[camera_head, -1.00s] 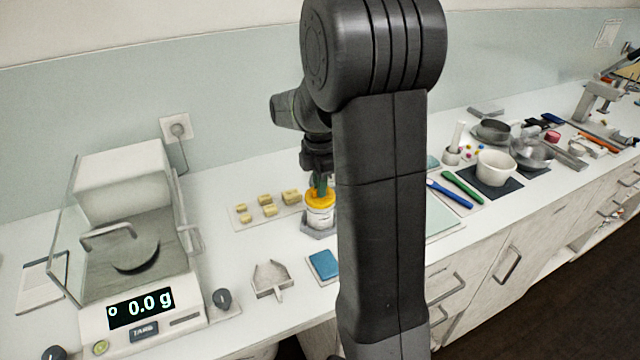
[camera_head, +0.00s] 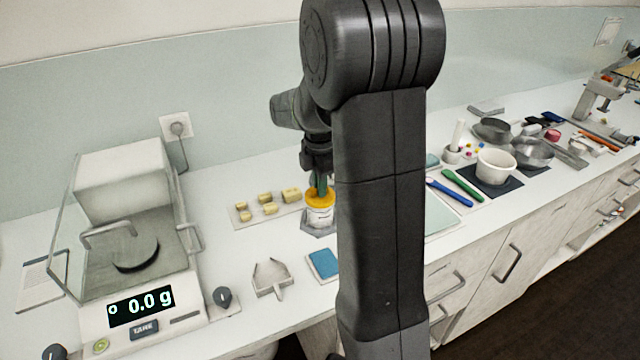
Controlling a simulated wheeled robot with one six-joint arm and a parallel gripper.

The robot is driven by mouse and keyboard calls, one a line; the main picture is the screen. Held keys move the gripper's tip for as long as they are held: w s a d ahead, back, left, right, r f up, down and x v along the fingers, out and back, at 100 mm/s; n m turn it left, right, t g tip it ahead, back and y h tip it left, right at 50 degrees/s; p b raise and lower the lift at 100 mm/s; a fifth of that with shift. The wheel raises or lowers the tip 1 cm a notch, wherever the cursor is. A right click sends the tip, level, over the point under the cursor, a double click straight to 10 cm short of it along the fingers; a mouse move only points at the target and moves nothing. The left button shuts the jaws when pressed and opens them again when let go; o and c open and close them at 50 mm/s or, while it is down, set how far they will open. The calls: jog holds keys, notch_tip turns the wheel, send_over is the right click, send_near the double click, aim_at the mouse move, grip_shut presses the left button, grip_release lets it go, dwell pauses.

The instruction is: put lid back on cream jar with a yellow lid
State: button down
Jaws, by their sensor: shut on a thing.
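The cream jar (camera_head: 318,217) is a small white jar standing upright on a grey holder (camera_head: 318,231) on the bench, left of my arm. The yellow lid (camera_head: 320,197) is at the jar's mouth and looks level. Whether it is seated or only resting there is too small to tell. My gripper (camera_head: 320,186) points straight down over the jar and is shut on the yellow lid. Its fingertips show greenish against the lid. My arm hides the right edge of the jar and holder.
A board with several yellowish blocks (camera_head: 268,208) lies just left of the jar. A scoop (camera_head: 271,278) and a blue pad (camera_head: 323,263) lie in front. A balance reading 0.0 g (camera_head: 140,307) stands at the left. A white mortar (camera_head: 495,166) and tools are at the right.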

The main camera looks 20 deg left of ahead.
jog(key=shift+f, duration=0.15)
jog(key=c, duration=1)
grip_release()
jog(key=shift+r+p, duration=1.9)
jog(key=shift+r, duration=0.45)
jog(key=shift+f, duration=0.1)
grip_shut()
